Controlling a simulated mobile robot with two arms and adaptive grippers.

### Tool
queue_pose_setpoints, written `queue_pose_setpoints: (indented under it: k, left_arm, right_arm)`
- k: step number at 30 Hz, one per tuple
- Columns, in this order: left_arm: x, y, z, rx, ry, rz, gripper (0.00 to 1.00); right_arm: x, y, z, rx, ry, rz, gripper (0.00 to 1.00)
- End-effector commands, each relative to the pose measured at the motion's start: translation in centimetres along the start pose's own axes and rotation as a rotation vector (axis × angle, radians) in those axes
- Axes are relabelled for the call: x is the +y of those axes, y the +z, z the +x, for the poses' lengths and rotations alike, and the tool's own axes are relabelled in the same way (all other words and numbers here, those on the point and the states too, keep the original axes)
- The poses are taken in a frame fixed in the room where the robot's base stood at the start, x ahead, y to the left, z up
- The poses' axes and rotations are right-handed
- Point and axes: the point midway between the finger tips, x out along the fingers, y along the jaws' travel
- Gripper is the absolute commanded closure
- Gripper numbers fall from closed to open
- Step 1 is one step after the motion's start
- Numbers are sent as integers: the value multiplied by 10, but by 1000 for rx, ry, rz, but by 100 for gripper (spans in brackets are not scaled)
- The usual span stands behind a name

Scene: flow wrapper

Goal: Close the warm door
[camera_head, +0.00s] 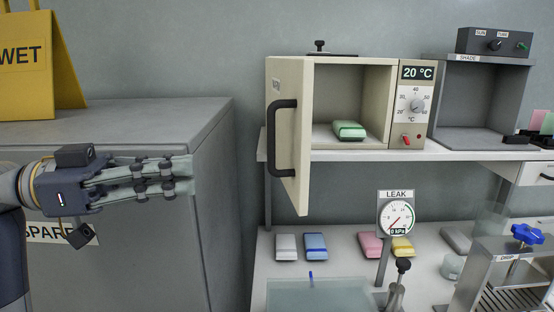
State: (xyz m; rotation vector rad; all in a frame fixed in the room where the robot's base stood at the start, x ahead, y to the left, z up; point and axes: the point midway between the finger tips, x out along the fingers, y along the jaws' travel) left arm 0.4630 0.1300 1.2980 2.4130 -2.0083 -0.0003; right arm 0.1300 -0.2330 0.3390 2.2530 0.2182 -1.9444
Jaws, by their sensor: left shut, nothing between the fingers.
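The warm door (289,134) is the cream door of the cream oven box on the shelf. It is hinged at the box's left side and stands swung wide open toward me, with a black bar handle (283,138) on its face. Inside the oven chamber (377,84) lies a green pack (349,130). The oven panel (410,105) reads 20 °C, with a dial and a red switch. My left gripper (190,174) is shut and empty, left of the door and apart from it, in front of the grey cabinet. My right gripper is not in view.
The grey cabinet (200,180) stands left, with a yellow WET sign (40,70) on top. A grey SHADE box (485,95) stands right of the oven. Below, the lower surface holds several coloured packs, a LEAK gauge (396,217) and a clear chamber (510,275). Open space lies between cabinet and door.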

Motion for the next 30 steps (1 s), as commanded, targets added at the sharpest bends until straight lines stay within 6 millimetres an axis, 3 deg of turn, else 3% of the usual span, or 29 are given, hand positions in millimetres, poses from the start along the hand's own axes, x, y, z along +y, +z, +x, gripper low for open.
queue_pose_setpoints:
  k: [6, 10, 14, 21, 30]
  left_arm:
    - [1, -3, 36, 0, 4, -3, 100]
    - [1, -3, 65, 1, 5, -4, 100]
    - [1, -3, 92, 1, 3, -4, 100]
    - [0, -1, 126, 0, 1, -5, 100]
    - [-1, 2, 136, -2, -2, -4, 100]
  right_arm:
    - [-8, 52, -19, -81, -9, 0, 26]
    - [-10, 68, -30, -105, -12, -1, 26]
    - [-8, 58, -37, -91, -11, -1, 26]
    - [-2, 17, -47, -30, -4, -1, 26]
    - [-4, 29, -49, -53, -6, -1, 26]
